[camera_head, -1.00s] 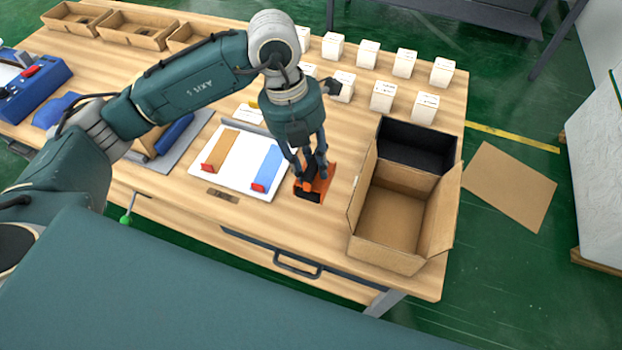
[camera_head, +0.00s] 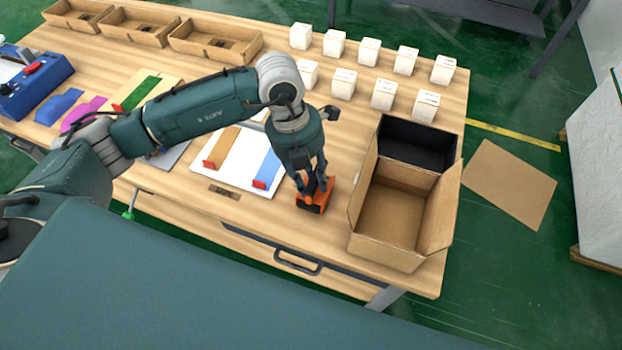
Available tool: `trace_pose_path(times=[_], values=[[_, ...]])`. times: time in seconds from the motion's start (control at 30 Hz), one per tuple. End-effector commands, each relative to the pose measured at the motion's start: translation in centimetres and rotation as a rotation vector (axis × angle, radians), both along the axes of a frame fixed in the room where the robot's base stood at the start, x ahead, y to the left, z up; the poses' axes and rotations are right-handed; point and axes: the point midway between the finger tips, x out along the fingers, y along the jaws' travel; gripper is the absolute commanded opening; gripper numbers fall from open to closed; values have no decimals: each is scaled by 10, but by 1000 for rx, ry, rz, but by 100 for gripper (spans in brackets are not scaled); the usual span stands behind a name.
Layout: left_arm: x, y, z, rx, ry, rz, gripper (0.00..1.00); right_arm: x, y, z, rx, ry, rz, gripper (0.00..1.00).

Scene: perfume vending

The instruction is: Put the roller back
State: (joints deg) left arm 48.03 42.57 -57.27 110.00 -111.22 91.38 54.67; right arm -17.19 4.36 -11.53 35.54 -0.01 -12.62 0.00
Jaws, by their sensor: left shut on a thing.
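My left gripper (camera_head: 312,186) points down at the table near the white board and is shut on the orange and black roller (camera_head: 318,196). The roller is at or just above the tabletop; I cannot tell if it touches. The fingers hide part of it. My right gripper is not in view.
An open cardboard box (camera_head: 390,222) with a black inner part (camera_head: 415,143) stands close to the right of the gripper. A white board (camera_head: 236,180) with brown and blue strips lies to its left. Several small white boxes (camera_head: 383,95) stand behind. Cardboard trays (camera_head: 215,45) sit at back left.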

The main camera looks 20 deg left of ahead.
Motion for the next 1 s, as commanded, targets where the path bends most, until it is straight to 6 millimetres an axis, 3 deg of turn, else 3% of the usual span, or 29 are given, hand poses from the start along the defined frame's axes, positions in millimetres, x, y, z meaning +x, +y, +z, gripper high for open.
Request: trace_pose_path(times=[0.23, 0.33, 0.37, 0.43, 0.83, 1.0], values=[[-3, 0, -13, 2, 8, -1, 4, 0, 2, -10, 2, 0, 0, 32], [-4, 0, -13, 4, 12, -1, 0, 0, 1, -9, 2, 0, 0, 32], [-5, 1, -14, 5, 14, -2, 34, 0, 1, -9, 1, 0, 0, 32], [-5, 1, -15, 6, 15, -1, 46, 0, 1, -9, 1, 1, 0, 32], [-5, 1, -14, 6, 15, -1, 46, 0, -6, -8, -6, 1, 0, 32], [-4, 1, 1, 5, 12, 0, 46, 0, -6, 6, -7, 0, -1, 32]])
